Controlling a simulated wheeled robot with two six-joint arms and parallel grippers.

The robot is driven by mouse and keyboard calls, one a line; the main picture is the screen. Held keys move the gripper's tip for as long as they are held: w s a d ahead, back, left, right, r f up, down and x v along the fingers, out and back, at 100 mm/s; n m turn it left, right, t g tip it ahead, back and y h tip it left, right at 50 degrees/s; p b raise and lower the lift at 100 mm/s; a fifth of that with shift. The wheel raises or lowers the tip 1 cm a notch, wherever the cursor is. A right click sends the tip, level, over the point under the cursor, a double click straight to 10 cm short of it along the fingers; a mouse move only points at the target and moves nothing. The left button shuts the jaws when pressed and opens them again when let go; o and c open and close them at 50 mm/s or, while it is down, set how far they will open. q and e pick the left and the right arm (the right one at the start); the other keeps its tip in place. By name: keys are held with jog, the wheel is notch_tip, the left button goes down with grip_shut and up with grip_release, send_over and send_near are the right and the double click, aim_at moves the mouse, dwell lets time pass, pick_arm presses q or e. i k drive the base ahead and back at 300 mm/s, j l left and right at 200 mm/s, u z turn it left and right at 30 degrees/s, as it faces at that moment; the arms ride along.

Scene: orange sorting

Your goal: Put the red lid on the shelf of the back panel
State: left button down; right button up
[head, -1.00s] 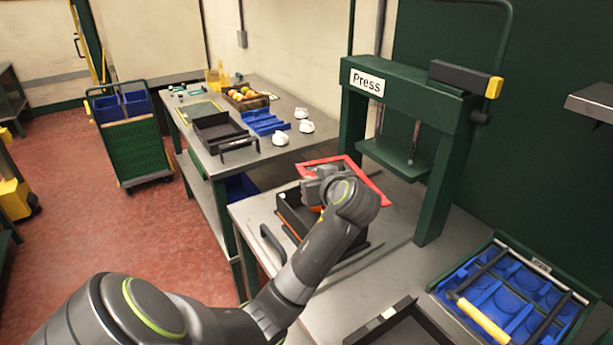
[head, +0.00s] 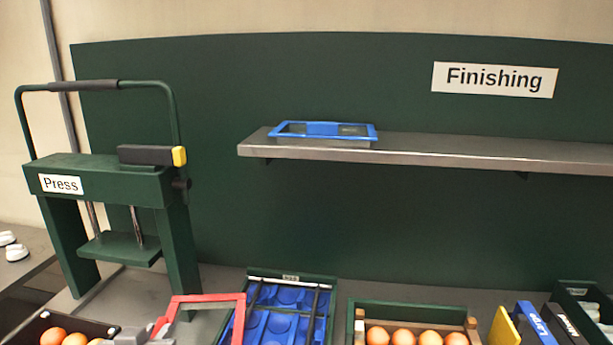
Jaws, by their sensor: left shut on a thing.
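The red lid (head: 208,298), an open rectangular frame, is at the bottom left of the head view. My left gripper (head: 158,331) is shut on its left side and holds it in front of the blue tray, near the press. Only the tip of the gripper shows, cut by the bottom edge. The grey metal shelf (head: 450,149) runs along the green back panel (head: 340,220), under the "Finishing" sign. A blue-rimmed lid or tray (head: 323,130) lies on the shelf's left end. My right gripper is not in view.
The green press (head: 110,185) stands at the left. A black box with oranges (head: 53,337) is at bottom left. A blue compartment tray (head: 285,297), a crate of oranges (head: 400,309) and upright coloured pieces (head: 532,325) line the bench. The shelf right of the blue item is bare.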

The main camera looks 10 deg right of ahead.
aim_at(577, 155)
jog(key=k+l+z, duration=0.2)
jog(key=l, duration=0.4)
jog(key=k+l+z, duration=0.15)
jog(key=l, duration=0.45)
jog(key=l+z, duration=0.2)
jog(key=l, duration=0.4)
